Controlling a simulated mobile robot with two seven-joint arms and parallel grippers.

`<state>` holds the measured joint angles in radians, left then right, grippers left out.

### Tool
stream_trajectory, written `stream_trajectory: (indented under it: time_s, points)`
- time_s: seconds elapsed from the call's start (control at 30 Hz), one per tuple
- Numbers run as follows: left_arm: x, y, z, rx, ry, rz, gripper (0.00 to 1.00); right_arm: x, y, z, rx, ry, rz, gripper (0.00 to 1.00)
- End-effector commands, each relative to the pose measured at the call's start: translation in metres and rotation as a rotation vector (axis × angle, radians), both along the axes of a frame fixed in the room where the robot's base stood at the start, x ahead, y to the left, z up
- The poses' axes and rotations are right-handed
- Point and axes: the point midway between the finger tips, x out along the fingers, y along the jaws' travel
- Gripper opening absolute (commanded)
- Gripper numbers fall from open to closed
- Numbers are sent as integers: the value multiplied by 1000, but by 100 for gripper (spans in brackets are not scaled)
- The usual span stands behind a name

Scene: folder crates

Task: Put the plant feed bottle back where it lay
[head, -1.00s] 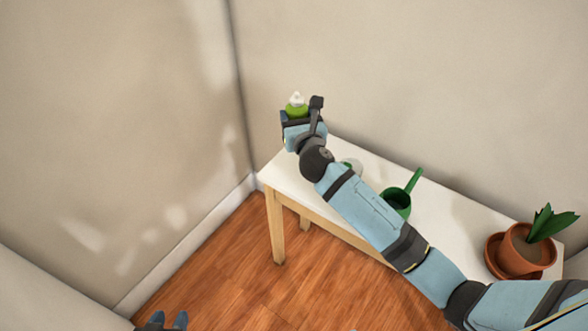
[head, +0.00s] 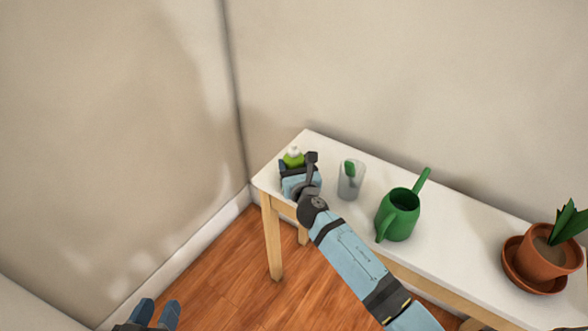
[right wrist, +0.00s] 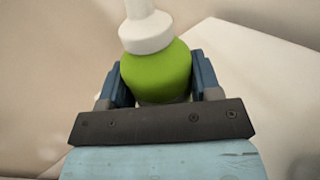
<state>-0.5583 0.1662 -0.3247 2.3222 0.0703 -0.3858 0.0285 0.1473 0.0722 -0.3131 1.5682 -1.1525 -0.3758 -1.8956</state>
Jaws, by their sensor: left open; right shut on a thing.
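The plant feed bottle (head: 293,157) is green with a white cap and stands upright in my right gripper (head: 298,168) at the left end of the white table (head: 450,233). In the right wrist view the bottle (right wrist: 157,72) sits between the two blue fingers of the right gripper (right wrist: 158,82), which is shut on it. The bottle's lower part is hidden, so I cannot tell whether it touches the tabletop. My left gripper (head: 156,314) is open and empty, low in the head view, over the floor and away from the table.
A clear cup (head: 350,184) with something green in it stands right of my right gripper. A green watering can (head: 399,216) is further right. A potted plant (head: 545,257) on a terracotta saucer is at the right end. Walls (head: 400,80) close off the back and left.

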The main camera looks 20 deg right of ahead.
Motion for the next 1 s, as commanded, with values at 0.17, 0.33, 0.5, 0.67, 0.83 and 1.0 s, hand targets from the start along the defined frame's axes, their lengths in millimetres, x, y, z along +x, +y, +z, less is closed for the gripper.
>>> stream_trajectory:
  time_s: [0.17, 0.33, 0.5, 0.67, 0.83, 1.0]
  points:
    - [0, 0, 0, -2, 1, 0, 43, 0, 0, 1, 0, -2, 0, 31]
    - [0, -1, 0, -6, -4, 0, 43, 0, 0, -1, 0, -1, 0, 31]
    - [1, -2, 3, -13, -14, -2, 43, 0, 0, -2, 0, -1, 0, 81]
    - [1, -2, 3, -12, -13, -3, 43, 0, 0, -2, 0, -1, 0, 83]
    - [1, -2, 4, -10, -12, -2, 43, 0, 0, 0, 0, -1, 0, 83]
    - [1, 1, 1, 4, 3, 4, 43, 1, -4, 1, 0, -1, 1, 83]
